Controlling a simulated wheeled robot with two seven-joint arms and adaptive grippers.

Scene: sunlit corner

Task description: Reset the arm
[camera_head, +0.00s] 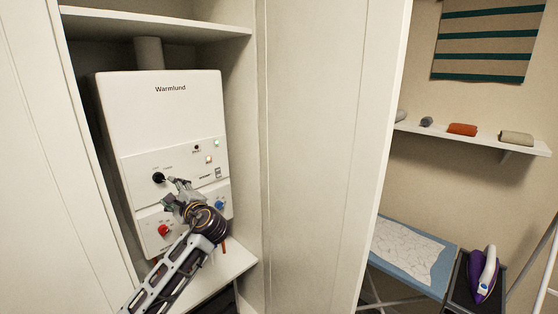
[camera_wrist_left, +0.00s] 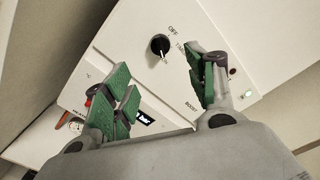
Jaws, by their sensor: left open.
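My left arm comes in from the bottom of the head view. Its gripper (camera_head: 174,194) is in front of the lower panel of a white boiler marked Warmlund (camera_head: 165,110). In the left wrist view the gripper (camera_wrist_left: 165,95) is open, with its green-padded fingers apart and nothing between them. A black knob (camera_head: 158,178) is just up and left of the gripper in the head view. The knob (camera_wrist_left: 159,45) also shows beyond the fingers in the wrist view, apart from them. My right gripper is not in view.
The boiler stands in a white cupboard with an open door (camera_head: 330,150) at right. Red (camera_head: 163,230) and blue (camera_head: 220,205) knobs are low on the boiler. Farther right are an ironing board (camera_head: 445,270), a purple iron (camera_head: 486,278) and a wall shelf (camera_head: 480,138) with rolled cloths.

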